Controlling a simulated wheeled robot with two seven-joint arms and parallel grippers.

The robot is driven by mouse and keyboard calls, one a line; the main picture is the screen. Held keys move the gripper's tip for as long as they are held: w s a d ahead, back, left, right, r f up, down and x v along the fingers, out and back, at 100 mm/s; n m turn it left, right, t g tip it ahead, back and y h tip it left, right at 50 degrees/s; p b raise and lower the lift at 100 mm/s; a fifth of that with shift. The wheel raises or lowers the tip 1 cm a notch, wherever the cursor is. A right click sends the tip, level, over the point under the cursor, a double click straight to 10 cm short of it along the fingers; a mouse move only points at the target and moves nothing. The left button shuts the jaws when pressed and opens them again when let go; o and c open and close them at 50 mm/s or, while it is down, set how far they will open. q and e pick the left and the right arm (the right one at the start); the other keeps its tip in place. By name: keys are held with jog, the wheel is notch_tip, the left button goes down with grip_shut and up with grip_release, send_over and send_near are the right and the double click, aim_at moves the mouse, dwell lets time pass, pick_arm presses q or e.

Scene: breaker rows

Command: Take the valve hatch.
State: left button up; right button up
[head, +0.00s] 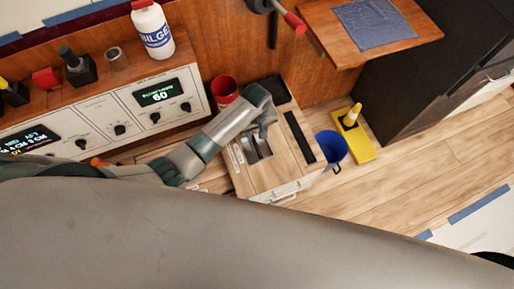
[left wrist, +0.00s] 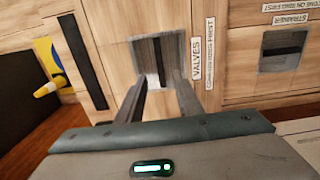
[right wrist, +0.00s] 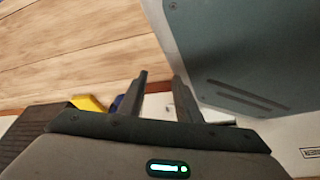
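The valve hatch is a light wood panel with a "VALVES" label (left wrist: 196,58) and a grey square recess (left wrist: 143,52) crossed by a dark grip bar (left wrist: 158,62). In the head view the wooden hatch top (head: 273,178) lies under my left gripper (head: 262,150). In the left wrist view my left gripper (left wrist: 163,80) is open, its fingertips at the lower edge of the recess, roughly on either side of the bar. I cannot tell whether they touch it. My right gripper (right wrist: 160,75) is open and empty, away from the hatch, beside a grey panel (right wrist: 250,50).
A second hatch labelled "STRAINER" (left wrist: 292,19) lies beside it. Instrument panels (head: 100,115) and a white bottle (head: 152,30) are at the left. Open wooden floor (head: 420,150) lies right.

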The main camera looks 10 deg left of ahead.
aim_at(257, 146)
pick_arm(q)
notch_tip(257, 146, down, 4)
jog(key=shift+r, duration=0.1)
jog(key=shift+f, duration=0.35)
pick_arm(e)
jog(key=shift+s+a+f, duration=0.1)
jog(key=shift+s, duration=0.55)
jog(key=shift+w, duration=0.15)
